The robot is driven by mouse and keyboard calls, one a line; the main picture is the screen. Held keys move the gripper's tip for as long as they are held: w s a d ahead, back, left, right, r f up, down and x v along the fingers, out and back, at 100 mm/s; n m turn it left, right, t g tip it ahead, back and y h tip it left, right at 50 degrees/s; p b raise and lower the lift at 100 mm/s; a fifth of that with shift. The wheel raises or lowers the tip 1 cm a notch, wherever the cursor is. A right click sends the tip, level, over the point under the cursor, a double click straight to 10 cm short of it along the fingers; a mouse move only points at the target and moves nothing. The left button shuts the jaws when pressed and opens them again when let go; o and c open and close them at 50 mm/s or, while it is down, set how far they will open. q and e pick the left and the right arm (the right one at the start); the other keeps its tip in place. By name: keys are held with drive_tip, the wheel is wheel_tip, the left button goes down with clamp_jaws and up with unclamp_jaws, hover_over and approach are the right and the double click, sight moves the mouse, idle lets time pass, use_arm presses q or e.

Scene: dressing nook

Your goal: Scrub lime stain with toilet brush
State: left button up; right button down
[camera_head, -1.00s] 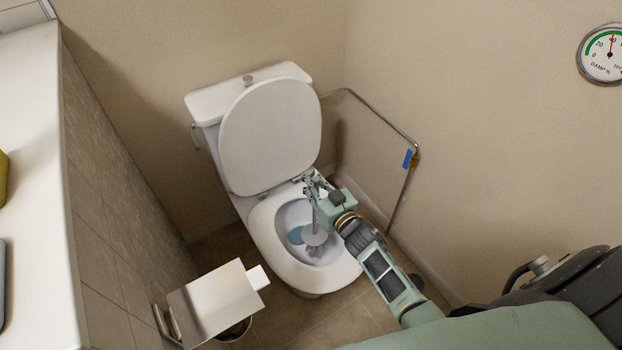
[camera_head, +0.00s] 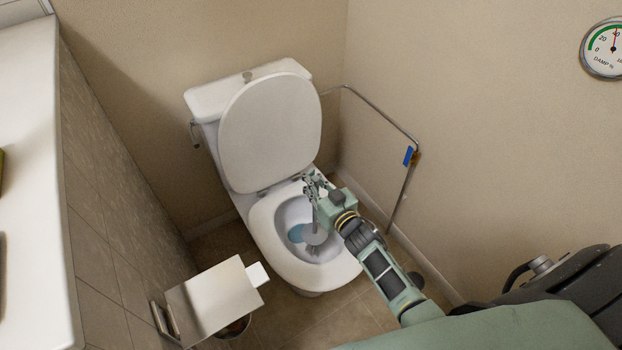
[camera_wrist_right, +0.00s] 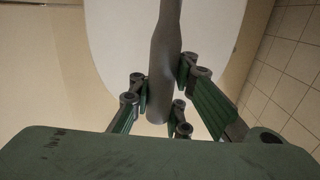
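The white toilet (camera_head: 262,222) stands against the back wall with its lid (camera_head: 270,135) raised. Bluish water (camera_head: 296,234) shows at the left of the bowl. My right gripper (camera_head: 312,187) is above the bowl, shut on the grey handle of the toilet brush (camera_head: 315,212). The brush points down into the bowl, and a pale round part (camera_head: 314,235) shows at its lower end. In the right wrist view the thick grey handle (camera_wrist_right: 163,70) stands between the fingers (camera_wrist_right: 160,105). I cannot make out the lime stain. My left gripper is not in view.
A metal toilet-paper holder (camera_head: 215,300) with a white roll is at the front left, with a bin (camera_head: 235,328) partly below it. A grab rail (camera_head: 385,118) is on the wall right of the toilet. A white counter (camera_head: 30,200) runs along the left.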

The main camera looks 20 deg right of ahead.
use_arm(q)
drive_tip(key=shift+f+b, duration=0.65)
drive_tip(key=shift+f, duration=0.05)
use_arm(e)
drive_tip(key=shift+f, duration=0.8)
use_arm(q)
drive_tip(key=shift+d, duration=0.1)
use_arm(e)
drive_tip(key=shift+f, duration=0.1)
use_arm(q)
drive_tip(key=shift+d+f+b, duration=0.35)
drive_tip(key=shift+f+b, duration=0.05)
use_arm(e)
drive_tip(key=shift+f, duration=0.35)
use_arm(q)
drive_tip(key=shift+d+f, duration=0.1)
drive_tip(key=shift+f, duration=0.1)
use_arm(e)
drive_tip(key=shift+f, duration=0.25)
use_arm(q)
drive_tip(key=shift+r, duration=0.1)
use_arm(e)
drive_tip(key=shift+d+r, duration=0.1)
